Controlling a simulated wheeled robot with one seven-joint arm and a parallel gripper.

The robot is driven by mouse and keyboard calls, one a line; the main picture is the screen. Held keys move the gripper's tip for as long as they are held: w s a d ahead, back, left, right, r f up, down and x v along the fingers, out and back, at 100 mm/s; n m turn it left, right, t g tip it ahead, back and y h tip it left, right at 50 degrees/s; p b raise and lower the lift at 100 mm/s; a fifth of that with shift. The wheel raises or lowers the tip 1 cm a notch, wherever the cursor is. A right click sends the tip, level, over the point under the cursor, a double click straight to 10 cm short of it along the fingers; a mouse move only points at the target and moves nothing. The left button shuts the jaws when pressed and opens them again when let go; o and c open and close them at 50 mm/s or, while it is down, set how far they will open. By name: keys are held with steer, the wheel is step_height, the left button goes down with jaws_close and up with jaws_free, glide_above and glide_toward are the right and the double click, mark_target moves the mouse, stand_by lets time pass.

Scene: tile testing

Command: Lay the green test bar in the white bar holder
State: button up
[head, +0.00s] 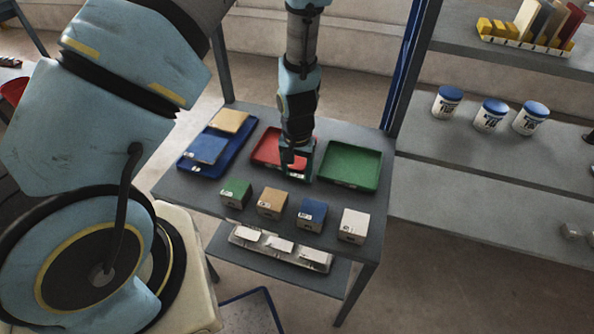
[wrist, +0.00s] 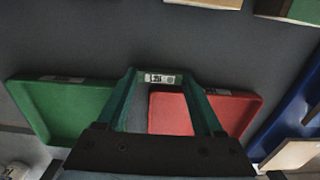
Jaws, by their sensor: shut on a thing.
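My gripper (head: 297,165) is over the table between the red and green trays. In the wrist view its teal fingers (wrist: 160,82) are shut on the green test bar (wrist: 173,79), a short piece with a white printed label facing the camera. In the head view the fingers mostly hide the bar.
Green (head: 236,192), tan (head: 271,202) and blue (head: 312,214) blocks share that row. Behind are a red tray (head: 266,147), a green tray (head: 350,177) and a blue tray (head: 184,166) holding flat pieces. A shelf unit (head: 450,130) stands right.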

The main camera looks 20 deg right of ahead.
mark_target(297, 176)
steer(key=o, duration=1.4)
steer(key=shift+o, duration=0.2)
step_height(297, 176, up, 12)
steer(key=shift+r, duration=0.15)
steer(key=w+a+r+n, duration=0.1)
steer(key=a+r, duration=0.3)
steer(key=a, duration=0.5)
steer(key=w+a+r+n+t, duration=0.1)
steer(key=a+r+n, duration=0.2)
steer(key=a, duration=0.7)
steer(key=w+a+r+n, duration=0.2)
steer(key=a+r+n, duration=0.1)
steer(key=a+r, duration=0.4)
steer(key=a, duration=0.2)
steer(key=shift+a+t, duration=0.3)
steer(key=shift+o, duration=0.2)
steer(key=shift+s+a+r, duration=0.15)
steer(key=shift+s+a, duration=0.05)
steer(key=shift+a, duration=0.2)
